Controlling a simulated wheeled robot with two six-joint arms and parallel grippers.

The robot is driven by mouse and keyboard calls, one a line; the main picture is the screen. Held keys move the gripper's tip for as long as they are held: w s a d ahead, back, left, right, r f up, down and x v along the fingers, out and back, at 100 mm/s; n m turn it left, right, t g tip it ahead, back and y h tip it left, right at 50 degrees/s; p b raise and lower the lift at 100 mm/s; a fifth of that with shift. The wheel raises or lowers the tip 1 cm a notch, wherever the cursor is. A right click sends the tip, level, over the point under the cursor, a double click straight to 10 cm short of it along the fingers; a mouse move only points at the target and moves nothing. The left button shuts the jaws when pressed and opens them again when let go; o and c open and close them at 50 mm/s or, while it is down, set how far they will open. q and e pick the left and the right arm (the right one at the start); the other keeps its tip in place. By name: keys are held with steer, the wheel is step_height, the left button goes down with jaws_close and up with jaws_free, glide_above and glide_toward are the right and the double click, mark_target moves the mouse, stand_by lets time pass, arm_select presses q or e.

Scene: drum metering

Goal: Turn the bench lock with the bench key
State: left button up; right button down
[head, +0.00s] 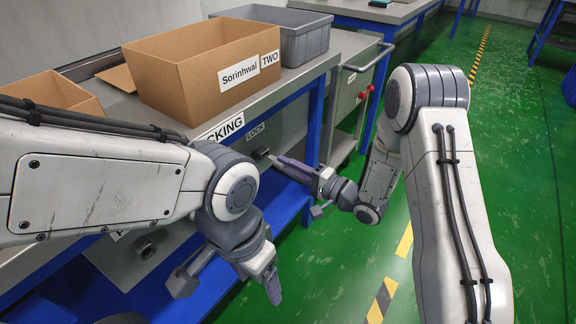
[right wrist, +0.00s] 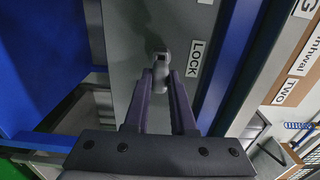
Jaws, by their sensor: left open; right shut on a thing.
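The bench lock (head: 262,152) is a small grey fitting on the bench's grey front panel, below the LOCK label (head: 256,131). My right gripper (head: 280,160) reaches this panel from the right. In the right wrist view its two dark fingers (right wrist: 161,78) are shut on a small grey metal piece, which I take as the bench key (right wrist: 160,66). The piece is up against the panel beside the LOCK label. The fingers and the piece hide the keyhole, so I cannot tell how deep it sits. My left gripper (head: 230,282) is open and empty, low in front of the bench.
A cardboard box (head: 190,92) labelled Sorinhwai TWO, a smaller cardboard box (head: 50,92) and a grey bin (head: 288,50) stand on the bench top. A grey cart (head: 348,85) stands beyond the bench. The green floor (head: 520,130) at right is clear.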

steer(key=shift+p+x, duration=0.4)
steer(key=shift+x, duration=1.15)
steer(key=c, duration=0.7)
jaws_free()
steer(key=p+v, duration=0.1)
steer(key=v, duration=0.9)
steer(key=shift+s+d+p, duration=0.1)
steer(key=shift+d+p, duration=0.05)
steer(key=shift+p, duration=0.25)
